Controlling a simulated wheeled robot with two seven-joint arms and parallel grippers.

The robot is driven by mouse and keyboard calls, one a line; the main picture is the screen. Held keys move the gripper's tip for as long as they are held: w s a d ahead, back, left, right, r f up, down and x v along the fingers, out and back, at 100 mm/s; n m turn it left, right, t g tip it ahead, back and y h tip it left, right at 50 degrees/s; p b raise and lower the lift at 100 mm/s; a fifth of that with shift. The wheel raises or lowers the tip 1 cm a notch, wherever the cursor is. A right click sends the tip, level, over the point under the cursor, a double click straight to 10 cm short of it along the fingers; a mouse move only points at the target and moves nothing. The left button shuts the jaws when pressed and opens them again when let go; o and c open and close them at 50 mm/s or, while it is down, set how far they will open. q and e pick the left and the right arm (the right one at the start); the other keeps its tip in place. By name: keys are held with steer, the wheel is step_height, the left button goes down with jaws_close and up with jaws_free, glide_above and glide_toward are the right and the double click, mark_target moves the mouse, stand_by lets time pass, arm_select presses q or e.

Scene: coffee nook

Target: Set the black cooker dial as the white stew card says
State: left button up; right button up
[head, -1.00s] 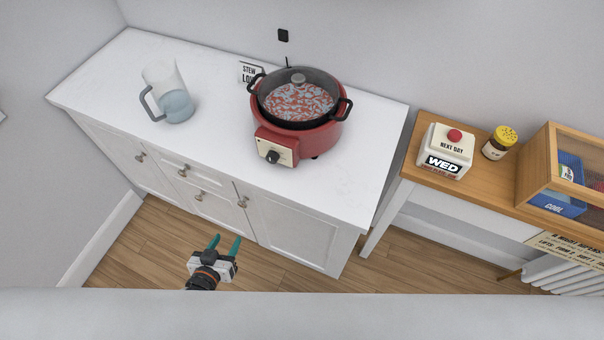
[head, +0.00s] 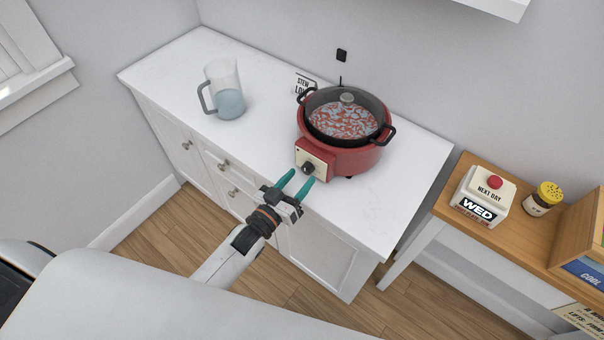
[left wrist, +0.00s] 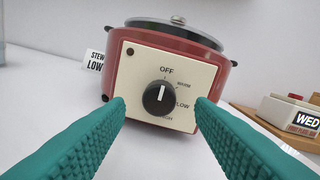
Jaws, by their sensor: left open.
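The red cooker (head: 352,155) stands on the white counter with its lid on. Its black dial (left wrist: 159,98) sits on a cream panel (left wrist: 139,68) marked OFF, WARM and LOW, with a partly hidden word below. The dial's white line points up toward OFF. The dial also shows in the head view (head: 308,168). The white stew card (head: 302,84) stands behind the cooker, partly hidden; in the left wrist view the card (left wrist: 96,62) reads STEW LOW. My left gripper (head: 298,179) is open, its teal fingers in front of the dial, one to each side. My right gripper is out of view.
A jug (head: 227,97) with bluish liquid stands at the left of the counter (head: 165,78). The counter between jug and cooker is clear.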

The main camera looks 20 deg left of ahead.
arm_select(q)
steer(key=shift+x, duration=1.05)
steer(key=c, duration=1)
steer(key=shift+o, duration=0.2)
